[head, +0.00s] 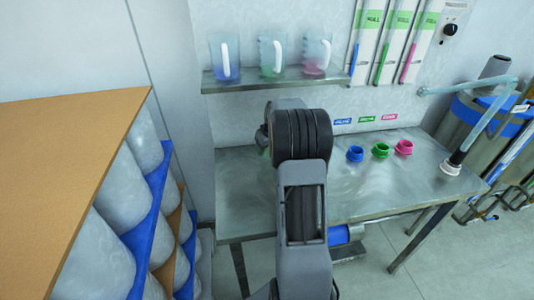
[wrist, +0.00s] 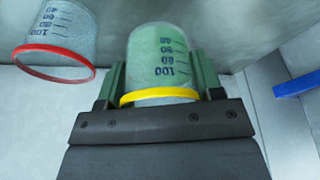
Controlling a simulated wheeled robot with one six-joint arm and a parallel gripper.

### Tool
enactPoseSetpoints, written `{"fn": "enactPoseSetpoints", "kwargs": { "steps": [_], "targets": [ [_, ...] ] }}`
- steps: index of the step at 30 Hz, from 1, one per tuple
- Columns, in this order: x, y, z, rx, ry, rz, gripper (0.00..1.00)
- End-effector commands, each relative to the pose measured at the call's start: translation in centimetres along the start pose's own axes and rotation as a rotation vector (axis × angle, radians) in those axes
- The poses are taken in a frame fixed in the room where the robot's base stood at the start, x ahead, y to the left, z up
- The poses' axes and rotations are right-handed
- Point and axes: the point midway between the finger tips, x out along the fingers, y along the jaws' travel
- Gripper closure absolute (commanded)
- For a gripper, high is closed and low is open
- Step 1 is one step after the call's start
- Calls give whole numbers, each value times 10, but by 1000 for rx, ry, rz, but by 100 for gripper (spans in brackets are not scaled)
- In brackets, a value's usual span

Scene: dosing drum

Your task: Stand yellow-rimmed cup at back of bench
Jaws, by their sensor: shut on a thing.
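The yellow-rimmed cup (wrist: 160,50) is a clear measuring cup with dark graduation marks and a yellow ring. In the wrist view it sits between the two green fingers of my gripper (wrist: 160,85), which is shut on it. The yellow rim is towards the wrist camera. In the head view my arm hides the cup and most of the gripper, over the left part of the steel bench (head: 340,185). I cannot tell whether the cup touches the bench.
A red-rimmed cup (wrist: 60,45) is left of the held cup in the wrist view, apart from it. A shelf (head: 275,83) with three jugs hangs above the bench. Blue (head: 355,153), green (head: 380,150) and pink (head: 403,147) collars stand on the bench's right, with clear surface in front.

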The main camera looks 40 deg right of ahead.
Motion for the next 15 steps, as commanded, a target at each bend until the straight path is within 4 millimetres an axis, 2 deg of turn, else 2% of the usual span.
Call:
{"fn": "enactPoseSetpoints", "kwargs": {
  "steps": [9, 15],
  "targets": [
    [32, 0, 7, -1, -2, -1, 65],
    [33, 0, 7, -1, 0, 0, 65]
  ]
}}
